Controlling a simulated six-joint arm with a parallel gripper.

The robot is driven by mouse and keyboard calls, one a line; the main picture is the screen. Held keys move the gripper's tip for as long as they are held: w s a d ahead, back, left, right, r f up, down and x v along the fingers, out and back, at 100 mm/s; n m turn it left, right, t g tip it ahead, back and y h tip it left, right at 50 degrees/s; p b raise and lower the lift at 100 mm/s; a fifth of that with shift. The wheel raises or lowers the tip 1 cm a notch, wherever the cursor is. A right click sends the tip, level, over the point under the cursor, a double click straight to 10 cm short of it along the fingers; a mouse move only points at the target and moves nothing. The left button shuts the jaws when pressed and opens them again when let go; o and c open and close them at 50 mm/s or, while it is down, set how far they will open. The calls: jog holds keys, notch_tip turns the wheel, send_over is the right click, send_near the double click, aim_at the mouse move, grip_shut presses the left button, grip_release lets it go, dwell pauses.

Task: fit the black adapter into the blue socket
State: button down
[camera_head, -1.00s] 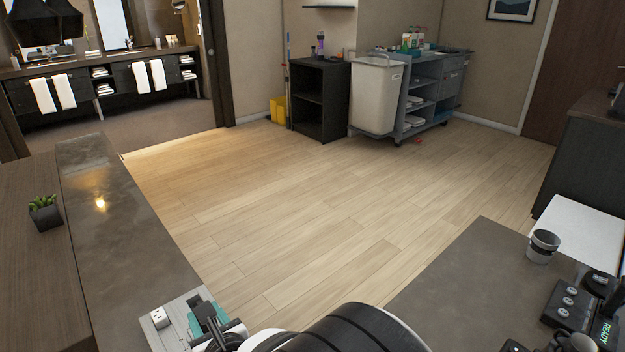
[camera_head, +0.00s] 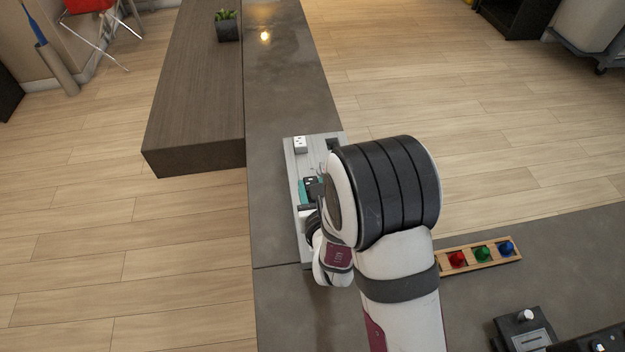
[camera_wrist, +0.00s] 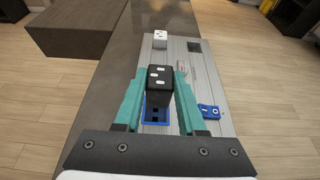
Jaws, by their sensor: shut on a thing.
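My gripper (camera_wrist: 158,98) has teal fingers, shut on the sides of the black adapter (camera_wrist: 159,76), whose top shows pale markings. The blue socket (camera_wrist: 156,116) shows below the adapter in the wrist view, between the fingers, with dark holes visible. The adapter hides part of the socket, and I cannot tell whether they touch. In the head view my gripper (camera_head: 306,190) and the black adapter (camera_head: 313,186) are small, at the left of my arm, which hides much there. The blue socket is not clear in that view.
A grey board (camera_wrist: 181,65) lies on the dark counter (camera_head: 283,110). It carries a white block (camera_wrist: 160,39) at its far end and a blue piece (camera_wrist: 208,111) right of the socket. A wooden rack (camera_head: 480,255) with coloured pegs lies to the right.

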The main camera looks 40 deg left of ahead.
jog(key=shift+f, duration=2.85)
jog(key=shift+c, duration=2.1)
grip_release()
jog(key=v, duration=0.7)
jog(key=shift+s+d+r, duration=0.1)
jog(key=shift+s+d, duration=0.1)
